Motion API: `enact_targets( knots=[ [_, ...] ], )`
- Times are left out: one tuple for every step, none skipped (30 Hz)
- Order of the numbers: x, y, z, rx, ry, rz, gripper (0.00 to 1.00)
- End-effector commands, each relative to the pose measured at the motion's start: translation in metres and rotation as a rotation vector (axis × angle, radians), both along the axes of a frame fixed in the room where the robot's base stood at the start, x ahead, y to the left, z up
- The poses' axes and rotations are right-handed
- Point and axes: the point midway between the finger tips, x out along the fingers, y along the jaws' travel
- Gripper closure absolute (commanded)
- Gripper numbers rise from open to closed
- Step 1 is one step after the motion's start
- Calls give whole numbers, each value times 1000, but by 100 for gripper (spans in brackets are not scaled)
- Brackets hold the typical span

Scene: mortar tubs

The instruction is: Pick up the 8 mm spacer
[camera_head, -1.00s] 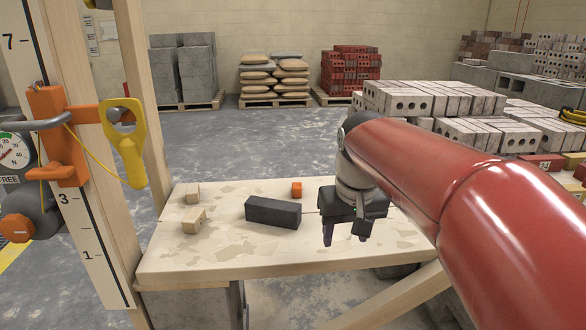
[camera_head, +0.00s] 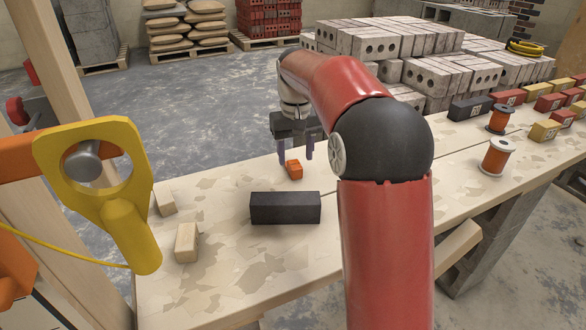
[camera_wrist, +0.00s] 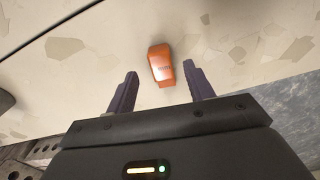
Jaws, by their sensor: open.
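The orange block (camera_head: 294,169) lies on the pale worn bench near its far edge, and I take it for the 8 mm spacer. My gripper (camera_head: 296,155) hangs over the bench close to the block, fingers pointing down. In the wrist view my gripper (camera_wrist: 160,88) is open, with the block between and a little beyond the two fingertips. No contact is visible.
A dark grey block (camera_head: 285,208) lies just in front of the orange one. Two small wooden blocks (camera_head: 187,242) (camera_head: 165,198) sit at the left. A yellow handle (camera_head: 115,180) hangs at the left front. Spools (camera_head: 496,157) and coloured blocks (camera_head: 468,108) stand on the bench's right part.

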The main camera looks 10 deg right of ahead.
Motion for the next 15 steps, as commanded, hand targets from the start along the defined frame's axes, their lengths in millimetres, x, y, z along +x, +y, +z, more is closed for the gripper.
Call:
enact_targets(
  knots=[
    [0, 1, -10, 0, 3, 1, 47],
    [0, 1, -15, 0, 4, 1, 47],
    [0, 2, -21, 0, 3, 0, 47],
    [0, 1, -26, 0, 3, 0, 47],
    [0, 1, -29, 0, 3, 0, 47],
    [0, 1, -33, 0, 2, 0, 47],
    [0, 1, -35, 0, 2, 0, 47],
    [0, 1, -37, 0, 2, 0, 47],
    [0, 1, -38, 0, 1, 0, 47],
    [0, 1, -38, 0, 1, 0, 47],
    [0, 1, -39, 0, 0, 0, 47],
    [0, 1, -38, 0, 0, 0, 47],
    [0, 1, -38, 0, 0, 0, 47],
    [0, 1, -38, 0, 0, 0, 47],
    [0, 1, -38, 0, 0, 0, 47]
  ],
)
